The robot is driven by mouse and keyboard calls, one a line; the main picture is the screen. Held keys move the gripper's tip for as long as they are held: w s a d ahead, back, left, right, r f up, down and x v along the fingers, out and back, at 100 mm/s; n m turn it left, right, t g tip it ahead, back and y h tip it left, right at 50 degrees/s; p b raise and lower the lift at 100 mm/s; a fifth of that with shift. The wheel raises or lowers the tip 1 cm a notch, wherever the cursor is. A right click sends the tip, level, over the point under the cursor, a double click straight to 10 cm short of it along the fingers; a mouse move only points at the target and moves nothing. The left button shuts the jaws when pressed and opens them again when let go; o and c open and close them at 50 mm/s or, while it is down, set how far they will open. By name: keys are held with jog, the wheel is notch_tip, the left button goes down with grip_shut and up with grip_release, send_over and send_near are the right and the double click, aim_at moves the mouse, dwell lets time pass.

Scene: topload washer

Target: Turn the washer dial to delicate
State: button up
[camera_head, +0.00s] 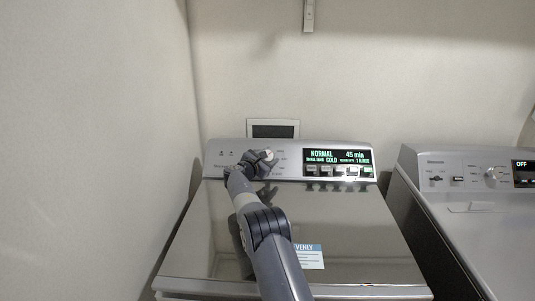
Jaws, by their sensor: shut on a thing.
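The washer (190,262) stands in front of me with its lid shut. Its control panel (290,149) runs along the back. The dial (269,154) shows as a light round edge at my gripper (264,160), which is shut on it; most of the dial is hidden. The display (337,157) reads "NORMAL", "45 min" and "COLD", with smaller text beside these. The cycle labels around the dial are too small or covered to read.
A second machine (480,215) with its own knob and an "OFF" display (523,168) stands at the right. A row of buttons (338,171) sits under the washer's display. A wall (95,150) is close on the left. The lid top is clear except for a label (308,257).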

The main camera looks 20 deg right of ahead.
jog(key=shift+r, duration=0.1)
dwell(0.5)
jog(key=o, duration=1)
jog(key=shift+c, duration=0.2)
jog(key=shift+b+v, duration=1.55)
jog(key=shift+v, duration=3.8)
